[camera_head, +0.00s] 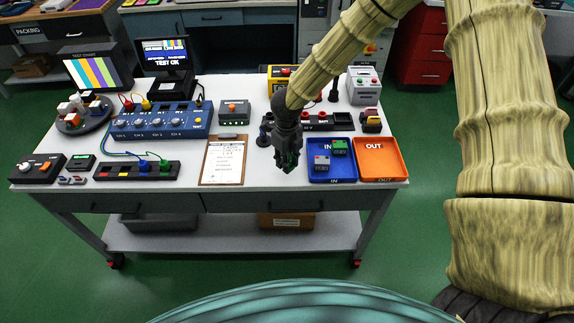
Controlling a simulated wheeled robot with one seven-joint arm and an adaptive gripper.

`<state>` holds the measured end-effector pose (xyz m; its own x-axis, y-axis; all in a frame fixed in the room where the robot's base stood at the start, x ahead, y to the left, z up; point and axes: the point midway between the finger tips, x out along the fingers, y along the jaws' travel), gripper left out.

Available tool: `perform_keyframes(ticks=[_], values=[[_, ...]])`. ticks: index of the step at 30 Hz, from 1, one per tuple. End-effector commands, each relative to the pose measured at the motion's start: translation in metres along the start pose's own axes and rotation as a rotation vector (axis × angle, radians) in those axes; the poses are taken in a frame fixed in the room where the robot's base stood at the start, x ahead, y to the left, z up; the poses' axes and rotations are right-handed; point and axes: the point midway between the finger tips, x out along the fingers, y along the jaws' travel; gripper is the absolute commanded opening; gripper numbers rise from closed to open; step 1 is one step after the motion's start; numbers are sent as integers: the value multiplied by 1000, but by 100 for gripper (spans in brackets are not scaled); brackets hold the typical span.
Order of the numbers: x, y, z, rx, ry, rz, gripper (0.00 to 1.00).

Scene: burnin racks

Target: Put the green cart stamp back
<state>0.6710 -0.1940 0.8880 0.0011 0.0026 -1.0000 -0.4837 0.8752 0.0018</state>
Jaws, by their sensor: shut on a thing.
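My gripper (288,163) points down over the white bench, just left of the blue IN tray. It is shut on a small dark and green thing, which looks like the green cart stamp (289,157); the fingers hide most of it. Whether it touches the bench top I cannot tell. Behind the gripper is a black rack (316,122) with red marks and lettering, partly covered by the arm. A small dark upright thing (264,136) stands at its left end.
The blue IN tray (319,177) holds a grey item and a green item. The orange OUT tray (380,160) is empty. A clipboard (222,162) lies left of the gripper. A blue instrument panel (155,121) stands further left.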

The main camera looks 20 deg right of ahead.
Motion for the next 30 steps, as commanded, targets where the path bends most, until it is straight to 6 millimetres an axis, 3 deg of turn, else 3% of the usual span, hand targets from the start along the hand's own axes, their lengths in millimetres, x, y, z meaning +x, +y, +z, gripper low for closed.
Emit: perform_keyframes(ticks=[9,21,22,25,30], values=[[29,1,-1,-3,2,-1,9],[35,1,-1,-1,0,0,9],[35,1,-1,-1,0,0,26],[35,1,-1,-1,0,0,45],[35,1,-1,-1,0,0,46]])
